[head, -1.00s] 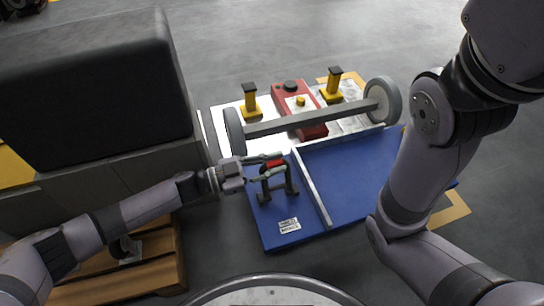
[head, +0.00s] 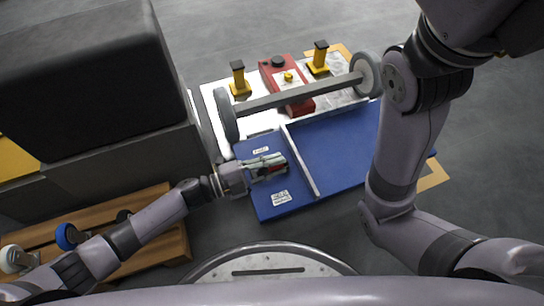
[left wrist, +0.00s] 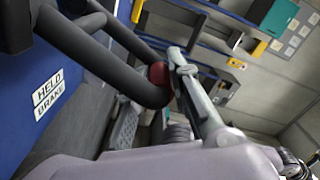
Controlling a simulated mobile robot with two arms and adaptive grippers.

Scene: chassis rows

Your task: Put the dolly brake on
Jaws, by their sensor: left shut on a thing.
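The blue dolly deck (head: 345,150) lies on the floor. The brake lever, a dark tubular frame (left wrist: 95,45) with a red grip (head: 277,169), stands on its left part. My left gripper (head: 268,166) is shut on the lever at the red grip, which also shows in the left wrist view (left wrist: 158,75). Gripper and forearm hide most of the lever in the head view, so its exact tilt is hard to tell. A white label (head: 281,197) lies on the near side of the lever; up close it reads HELD BRAKE (left wrist: 48,95). Another small label (head: 260,150) lies on the far side. My right gripper is out of view.
Behind the deck is a grey axle bar (head: 300,95) with two wheels. Beyond it are a red box (head: 290,92) and yellow posts (head: 239,80). A large dark block (head: 90,80) stands at left, with a wooden pallet (head: 150,235) holding casters in front.

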